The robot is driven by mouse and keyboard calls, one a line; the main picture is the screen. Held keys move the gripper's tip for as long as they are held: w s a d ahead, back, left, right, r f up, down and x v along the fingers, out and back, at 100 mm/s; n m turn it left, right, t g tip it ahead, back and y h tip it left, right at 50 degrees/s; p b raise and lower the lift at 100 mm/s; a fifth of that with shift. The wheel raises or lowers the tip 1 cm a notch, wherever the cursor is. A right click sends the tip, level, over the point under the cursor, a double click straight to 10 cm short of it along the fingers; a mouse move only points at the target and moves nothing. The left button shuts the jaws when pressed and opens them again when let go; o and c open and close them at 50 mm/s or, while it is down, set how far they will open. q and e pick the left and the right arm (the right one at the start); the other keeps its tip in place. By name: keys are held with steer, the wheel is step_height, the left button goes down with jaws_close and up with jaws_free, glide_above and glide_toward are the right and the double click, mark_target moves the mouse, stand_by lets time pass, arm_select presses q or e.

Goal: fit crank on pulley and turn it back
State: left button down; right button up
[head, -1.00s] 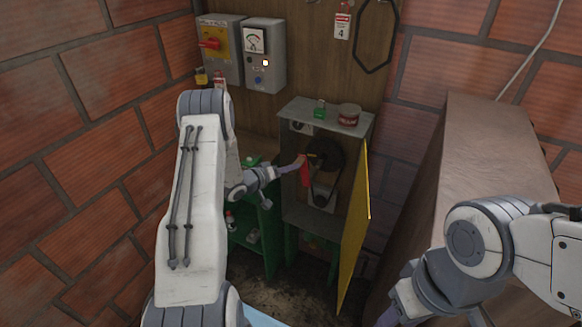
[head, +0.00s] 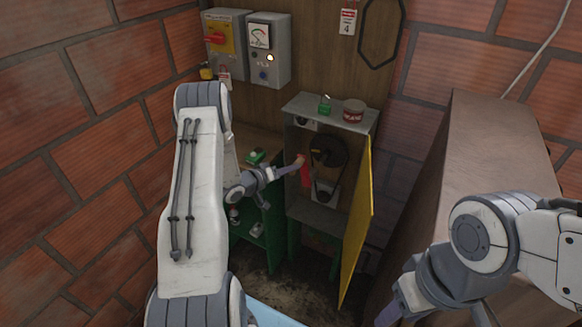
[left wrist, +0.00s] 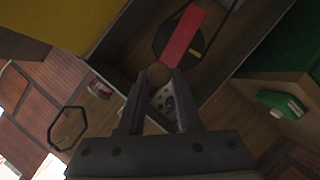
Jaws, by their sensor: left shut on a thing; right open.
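The crank has a red flat arm (head: 306,175) and a brownish round grip. My left gripper (head: 299,162) is shut on that grip at the cabinet opening. In the left wrist view, the grip (left wrist: 159,73) sits between the fingertips and the red arm (left wrist: 182,36) reaches away from them, across the dark pulley (left wrist: 168,52). In the head view the pulley (head: 329,149) is just right of the crank, inside the cabinet. I cannot tell whether the crank touches the pulley. My right gripper (head: 387,316) is open and empty at the bottom edge, partly cut off.
The cabinet's yellow door (head: 356,220) stands open on the right. A green bottle (head: 325,105) and a red tin (head: 354,110) stand on its top (head: 300,104). Grey switch boxes (head: 270,50) hang on the back wall. A big brown box (head: 480,150) fills the right side.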

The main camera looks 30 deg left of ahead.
arm_select(q)
steer(key=shift+s+a+r+p, duration=0.1)
steer(key=shift+s+p, duration=0.25)
steer(key=shift+s, duration=1.7)
